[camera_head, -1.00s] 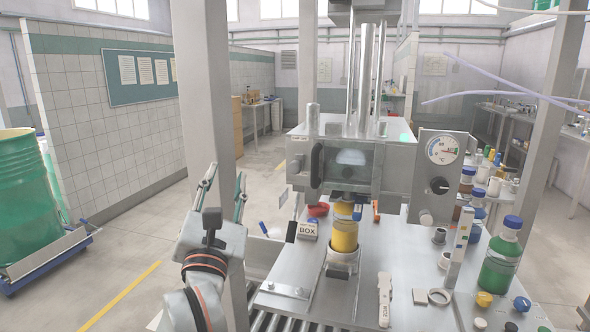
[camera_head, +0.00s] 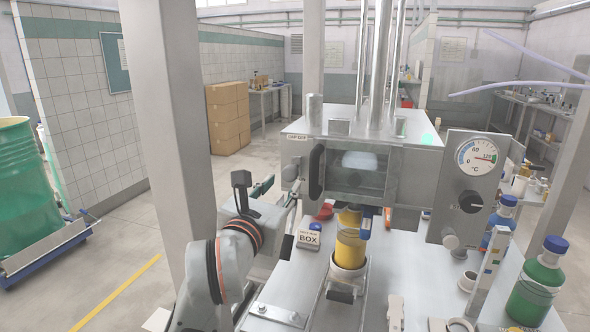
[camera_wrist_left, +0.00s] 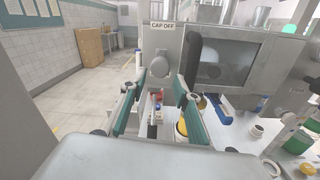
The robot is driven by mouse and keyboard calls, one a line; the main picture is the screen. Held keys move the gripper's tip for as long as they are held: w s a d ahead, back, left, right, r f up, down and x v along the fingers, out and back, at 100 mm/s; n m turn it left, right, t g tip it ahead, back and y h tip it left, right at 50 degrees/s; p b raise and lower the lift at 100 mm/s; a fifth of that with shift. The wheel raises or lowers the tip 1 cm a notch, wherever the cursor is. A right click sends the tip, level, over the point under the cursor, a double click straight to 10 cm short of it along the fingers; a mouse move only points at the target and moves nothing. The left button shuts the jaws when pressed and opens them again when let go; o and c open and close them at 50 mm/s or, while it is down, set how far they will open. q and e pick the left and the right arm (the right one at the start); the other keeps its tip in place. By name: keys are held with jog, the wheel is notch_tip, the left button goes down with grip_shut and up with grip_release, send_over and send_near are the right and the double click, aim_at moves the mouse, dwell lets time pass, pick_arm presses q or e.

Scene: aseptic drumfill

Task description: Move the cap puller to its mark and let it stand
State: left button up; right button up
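I cannot single out the cap puller with certainty. A grey rounded knob (camera_head: 290,172) sits under a "CAP OFF" label on the machine's left side; it also shows in the left wrist view (camera_wrist_left: 159,67), ahead between the fingers. My left gripper (camera_head: 279,189) is in front of the machine's left end. In the left wrist view its green-padded fingers (camera_wrist_left: 157,88) are apart with nothing held between them. A red item (camera_head: 323,211) lies low by the machine, beyond the box. My right gripper is not in view.
The machine (camera_head: 360,165) has a window and dark handle. A small white BOX (camera_head: 308,238), a gauge panel (camera_head: 473,185) and a green bottle (camera_head: 538,285) are nearby. A post (camera_head: 165,130) stands left.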

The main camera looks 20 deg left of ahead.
aim_at(289, 176)
pick_arm(q)
jog(key=shift+w+r, duration=0.1)
jog(key=shift+w, duration=0.2)
jog(key=w, duration=0.4)
jog(key=shift+w, duration=1.1)
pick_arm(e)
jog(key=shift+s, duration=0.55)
pick_arm(q)
grip_shut()
